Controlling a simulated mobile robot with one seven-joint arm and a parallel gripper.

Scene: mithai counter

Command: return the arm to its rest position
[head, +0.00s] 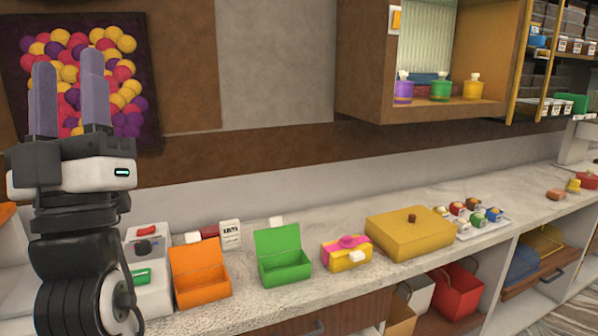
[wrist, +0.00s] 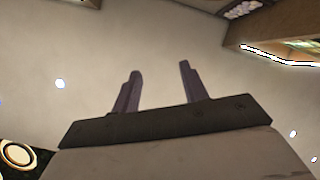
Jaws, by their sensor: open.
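My gripper (head: 70,100) stands at the left of the head view, pointing straight up, above the left part of the counter. Its two grey-purple fingers are apart with nothing between them. In the wrist view, my gripper (wrist: 157,88) shows the same two fingers apart and empty, against a plain pale ceiling. My arm below it is folded upright and covers part of the counter's left end.
On the counter (head: 345,205) stand an open orange box (head: 200,285), an open green box (head: 284,265), a yellow box with a pink ribbon (head: 345,258) and a large yellow lidded box (head: 410,235). A wall cabinet (head: 380,85) juts out at upper right. A ball picture (head: 20,70) hangs behind my gripper.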

